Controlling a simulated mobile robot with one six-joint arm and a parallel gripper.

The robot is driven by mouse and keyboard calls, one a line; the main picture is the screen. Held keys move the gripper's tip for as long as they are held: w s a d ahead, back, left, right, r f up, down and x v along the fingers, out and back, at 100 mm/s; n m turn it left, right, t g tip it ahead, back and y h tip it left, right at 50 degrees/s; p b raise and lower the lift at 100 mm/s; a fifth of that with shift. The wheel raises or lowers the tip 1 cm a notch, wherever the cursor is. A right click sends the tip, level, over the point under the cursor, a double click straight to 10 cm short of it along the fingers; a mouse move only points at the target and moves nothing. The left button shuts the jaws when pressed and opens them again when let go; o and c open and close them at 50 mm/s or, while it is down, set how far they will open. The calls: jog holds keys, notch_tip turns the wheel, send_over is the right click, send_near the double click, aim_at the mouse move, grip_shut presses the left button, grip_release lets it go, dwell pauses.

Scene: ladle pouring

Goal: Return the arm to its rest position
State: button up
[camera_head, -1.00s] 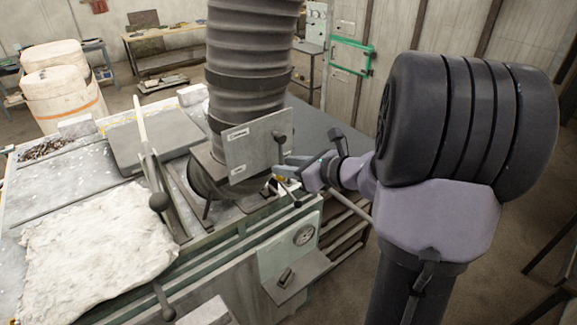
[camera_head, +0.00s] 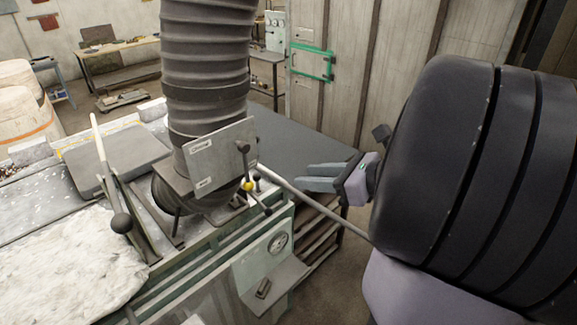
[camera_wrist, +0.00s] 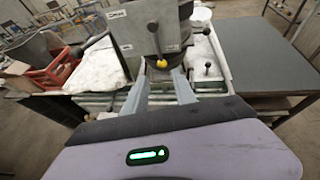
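My gripper (camera_head: 301,177) is right of the furnace bench in the head view, held out level with its grey fingers pointing left. In the wrist view my gripper (camera_wrist: 158,82) has its two fingers spread with a gap between them, holding nothing. In the wrist view the yellow collar (camera_wrist: 161,64) is ahead, beyond the fingertips.
A pale rod (camera_head: 315,204) runs from the bench to my arm's side, below my gripper. The ribbed duct (camera_head: 205,75) rises from the bench. A dark flat top (camera_head: 300,140) lies behind my gripper. Bare floor (camera_head: 330,268) shows at the lower right of the bench.

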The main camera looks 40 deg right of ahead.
jog(key=shift+f, duration=0.1)
jog(key=a+f+n+g+b, duration=0.7)
jog(key=a+f+n+b, duration=1)
jog(key=a+f+b, duration=0.6)
jog(key=s+a+f+n+b, duration=0.3)
jog(key=f+n, duration=0.2)
jog(key=n, duration=0.1)
jog(key=s+a+f+n+h+b, duration=0.1)
jog(key=s+a+f+n+b, duration=0.2)
jog(key=f+n+b, duration=0.1)
jog(key=shift+s+f+n, duration=0.2)
jog(key=shift+f+n, duration=0.7)
jog(key=shift+n, duration=0.1)
